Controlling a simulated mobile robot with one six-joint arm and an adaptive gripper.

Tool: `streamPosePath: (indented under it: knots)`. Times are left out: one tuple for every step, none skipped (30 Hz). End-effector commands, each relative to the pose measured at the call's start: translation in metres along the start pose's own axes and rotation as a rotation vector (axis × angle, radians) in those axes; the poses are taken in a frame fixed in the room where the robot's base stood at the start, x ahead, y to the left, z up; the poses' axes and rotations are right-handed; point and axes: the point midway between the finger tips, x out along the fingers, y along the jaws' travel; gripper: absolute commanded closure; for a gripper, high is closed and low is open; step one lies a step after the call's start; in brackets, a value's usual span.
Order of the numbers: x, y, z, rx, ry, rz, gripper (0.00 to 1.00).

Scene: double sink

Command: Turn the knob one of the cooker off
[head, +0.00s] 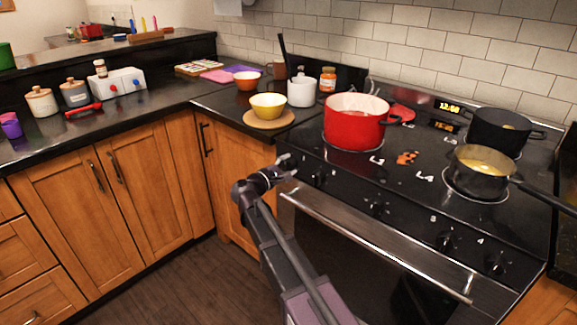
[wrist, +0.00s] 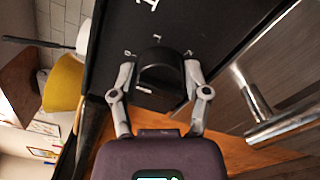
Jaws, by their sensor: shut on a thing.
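The cooker (head: 335,198) stands at the right with a row of black knobs along its sloped front panel. Knob one (head: 319,177) is the leftmost, near the panel's left end. In the wrist view the black knob (wrist: 160,72) sits between the two fingers of my gripper (wrist: 158,85), one finger on each side. My gripper (head: 288,165) is shut on this knob at the panel's left end. The fingers partly hide the knob's sides. In the head view its hold is small and hard to make out.
The oven handle (head: 375,243) juts out below the panel, right of my arm. A red pot (head: 354,122), a grey saucepan (head: 480,172) and a black pot (head: 497,130) stand on the hob. A yellow bowl (head: 268,105) sits on the counter at left.

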Motion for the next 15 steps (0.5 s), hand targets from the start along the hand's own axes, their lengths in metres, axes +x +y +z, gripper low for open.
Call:
streamPosePath:
  knots:
    - [0.0019, 0.0016, -0.0004, -0.003, -0.002, 0.004, 0.87]
    - [0.0019, 0.0016, -0.0004, -0.003, -0.002, 0.004, 0.87]
    - [0.0019, 0.0016, -0.0004, -0.003, -0.002, 0.004, 0.87]
    - [0.0019, 0.0016, -0.0004, -0.003, -0.002, 0.004, 0.87]
    - [0.0019, 0.0016, -0.0004, -0.002, -0.002, 0.004, 0.87]
    - [0.0019, 0.0016, -0.0004, -0.002, -0.002, 0.004, 0.87]
    - [0.0020, 0.0016, -0.0004, -0.002, -0.002, 0.004, 0.87]
    - [0.0020, 0.0016, -0.0004, -0.002, -0.002, 0.004, 0.87]
    - [0.0020, 0.0016, -0.0004, -0.002, -0.002, 0.004, 0.36]
    - [0.0019, 0.0016, -0.0004, -0.001, -0.002, 0.004, 0.27]
    - [0.0019, 0.0016, -0.0005, -0.001, -0.001, 0.004, 0.18]
    - [0.0017, 0.0015, -0.0004, -0.001, -0.001, 0.003, 0.06]
    - [0.0016, 0.0013, -0.0004, -0.001, -0.001, 0.003, 0.04]
    - [0.0015, 0.0012, -0.0003, 0.000, -0.001, 0.003, 0.04]
    - [0.0013, 0.0010, -0.0003, 0.000, -0.001, 0.002, 0.04]
